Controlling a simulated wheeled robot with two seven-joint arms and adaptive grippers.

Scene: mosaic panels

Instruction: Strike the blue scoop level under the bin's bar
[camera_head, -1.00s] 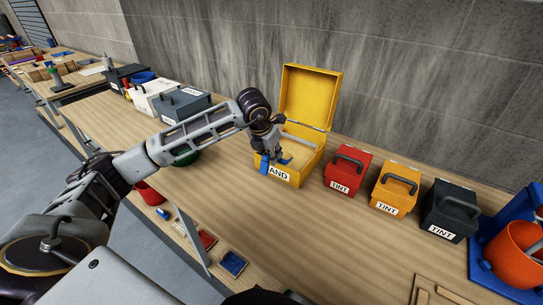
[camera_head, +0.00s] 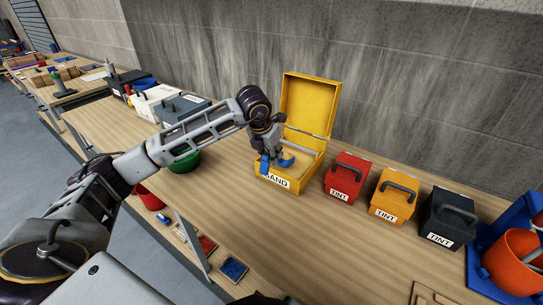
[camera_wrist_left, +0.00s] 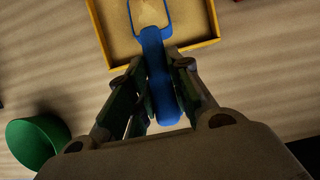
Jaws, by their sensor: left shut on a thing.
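The yellow bin (camera_head: 275,182) labelled SAND stands on the bench with its lid (camera_head: 309,104) raised. A grey bar (camera_head: 301,139) spans its inside toward the back. My left gripper (camera_head: 271,155) is over the bin's front part, shut on the handle of the blue scoop (camera_head: 287,161). In the left wrist view, the scoop's handle (camera_wrist_left: 158,75) runs between the fingers of the gripper (camera_wrist_left: 155,60). Its bowl lies over the bin's inside, past the yellow rim (camera_wrist_left: 195,46). The bowl looks sand-coloured inside; how full it is I cannot tell. My right gripper is out of view.
A red tint box (camera_head: 347,177), an orange one (camera_head: 392,195) and a dark one (camera_head: 447,216) stand right of the bin. A green bucket (camera_head: 185,164) stands to the left. A wall (camera_head: 420,90) rises behind. Bench (camera_head: 285,225) in front of the bin is clear.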

